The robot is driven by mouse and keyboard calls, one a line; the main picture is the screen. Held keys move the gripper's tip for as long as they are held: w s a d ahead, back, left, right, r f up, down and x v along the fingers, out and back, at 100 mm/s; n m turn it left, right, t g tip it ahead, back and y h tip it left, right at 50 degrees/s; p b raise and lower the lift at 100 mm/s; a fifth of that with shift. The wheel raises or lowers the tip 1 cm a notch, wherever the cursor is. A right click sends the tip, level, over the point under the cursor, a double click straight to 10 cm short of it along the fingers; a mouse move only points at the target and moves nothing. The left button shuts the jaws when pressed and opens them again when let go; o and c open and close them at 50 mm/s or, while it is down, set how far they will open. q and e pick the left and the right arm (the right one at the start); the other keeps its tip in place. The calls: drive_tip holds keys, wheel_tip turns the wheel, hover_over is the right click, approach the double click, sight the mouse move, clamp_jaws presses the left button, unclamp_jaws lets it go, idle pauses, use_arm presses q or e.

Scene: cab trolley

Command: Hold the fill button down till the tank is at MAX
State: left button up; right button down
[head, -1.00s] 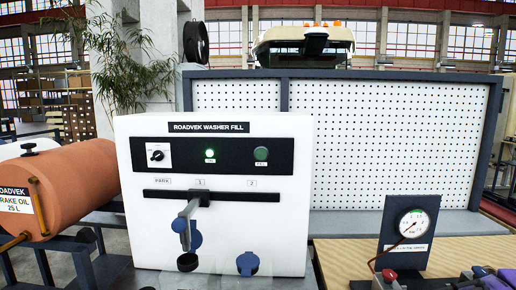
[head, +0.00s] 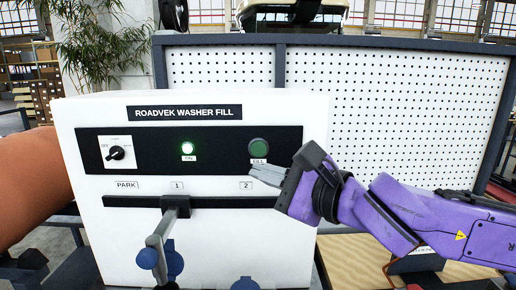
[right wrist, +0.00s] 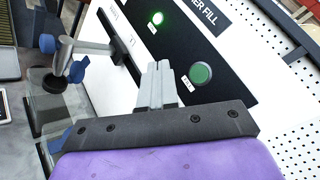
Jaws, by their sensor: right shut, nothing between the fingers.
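The washer fill machine (head: 70,150) is a white box with a black panel. Its round green fill button (head: 259,147) sits at the panel's right, above the FILL label; it also shows in the right wrist view (right wrist: 201,73). The ON lamp (head: 188,148) glows green. My right gripper (head: 254,170) is shut and empty, its tips just below and left of the button in the head view. In the right wrist view the fingertips (right wrist: 160,66) point at the panel left of the button, and I cannot tell whether they touch it. No tank level or MAX mark is readable. My left gripper is not in view.
A dial switch (head: 117,153) is at the panel's left. A nozzle arm (head: 161,232) hangs from the rail at position 1, with blue caps (head: 245,284) below. A pegboard (head: 390,100) stands behind.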

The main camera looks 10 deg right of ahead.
drive_tip(key=p, duration=0.2)
approach(251, 149)
drive_tip(key=shift+w+a+f, duration=0.2)
drive_tip(key=shift+w+a, duration=0.65)
drive_tip(key=shift+a, duration=0.1)
drive_tip(key=shift+w+a+f, duration=0.15)
drive_tip(key=shift+w+a, duration=0.75)
drive_tip(key=shift+a, duration=0.1)
idle(0.3)
drive_tip(key=shift+w, duration=0.4)
drive_tip(key=shift+w+d, duration=0.2)
drive_tip(key=shift+w, duration=0.3)
idle(4.3)
